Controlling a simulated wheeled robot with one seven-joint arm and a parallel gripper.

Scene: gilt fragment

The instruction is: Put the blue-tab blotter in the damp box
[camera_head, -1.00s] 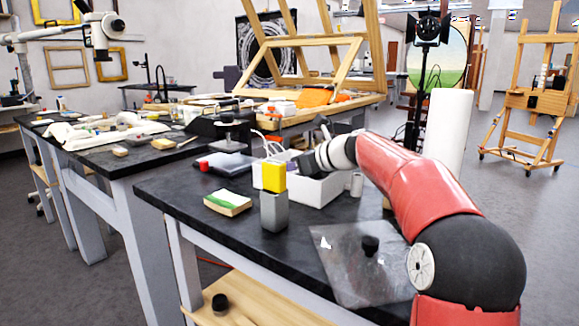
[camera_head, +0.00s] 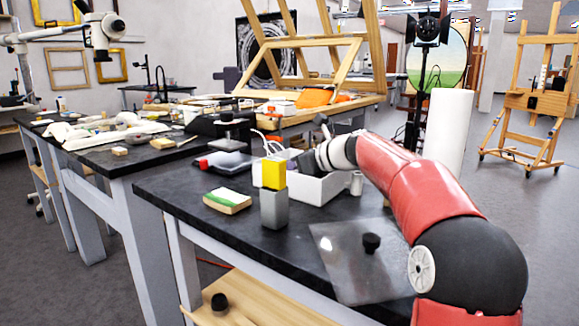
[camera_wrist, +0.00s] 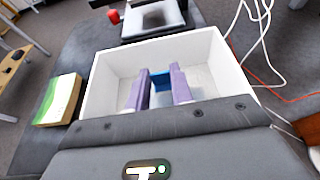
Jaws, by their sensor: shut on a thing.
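The white open box (camera_head: 322,190), which I take for the damp box, stands on the dark bench; it also fills the middle of the wrist view (camera_wrist: 212,48). My gripper (camera_wrist: 160,72) points down into this box, its two purple fingers inside the walls. It is shut on a small blue piece (camera_wrist: 160,84), apparently the tab of the blue-tab blotter. The rest of the blotter is hidden or too small to make out. I cannot tell whether it touches the box floor. In the head view the fingertips are hidden by the box and wrist.
A clear sheet with a black knob (camera_head: 371,243) lies on the bench at front right. A grey block (camera_head: 274,211) with a yellow block (camera_head: 273,174) on top stands before the box. A green-topped pad (camera_head: 228,201) lies left. White cables (camera_wrist: 262,45) run beside the box.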

